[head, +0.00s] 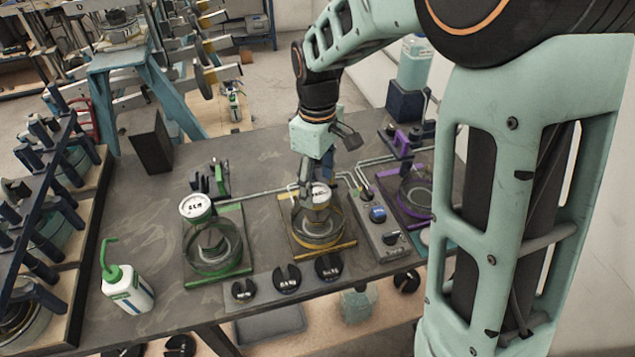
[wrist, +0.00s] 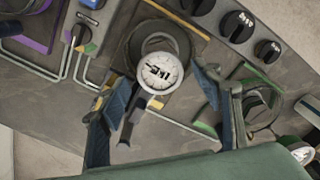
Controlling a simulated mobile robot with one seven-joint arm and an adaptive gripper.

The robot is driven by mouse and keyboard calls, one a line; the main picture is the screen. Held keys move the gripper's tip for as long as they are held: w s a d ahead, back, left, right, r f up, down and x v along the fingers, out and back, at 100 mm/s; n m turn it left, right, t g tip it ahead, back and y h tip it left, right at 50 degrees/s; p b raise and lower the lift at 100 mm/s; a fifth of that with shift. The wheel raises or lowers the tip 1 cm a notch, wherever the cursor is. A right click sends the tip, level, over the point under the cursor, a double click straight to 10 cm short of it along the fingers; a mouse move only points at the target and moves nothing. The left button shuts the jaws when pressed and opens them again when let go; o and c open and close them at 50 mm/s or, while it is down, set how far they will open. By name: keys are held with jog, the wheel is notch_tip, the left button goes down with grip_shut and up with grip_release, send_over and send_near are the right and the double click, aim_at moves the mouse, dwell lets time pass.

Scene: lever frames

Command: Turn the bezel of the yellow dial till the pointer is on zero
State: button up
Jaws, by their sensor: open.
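The yellow dial (head: 320,194) has a white face and stands on the yellow-trimmed stand (head: 322,240), near the middle of the bench. My gripper (head: 317,178) is just above it and partly hides it. In the wrist view the dial's round white face (wrist: 161,71) shows dark markings, too small and blurred to read the pointer. A dark stem or lever (wrist: 131,120) extends below the dial there. My gripper (wrist: 153,88) is open, with one blue finger on each side of the dial. There appears to be a gap on both sides; contact cannot be told.
A green-framed stand with its own white dial (head: 195,206) is to the left. A purple stand (head: 414,192) and a grey box with knobs (head: 384,225) are to the right. Slotted black weights (head: 287,280) lie in front. A wash bottle (head: 128,290) stands front left.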

jog(key=shift+f, duration=0.5)
jog(key=c, duration=1.2)
jog(key=shift+o, duration=0.2)
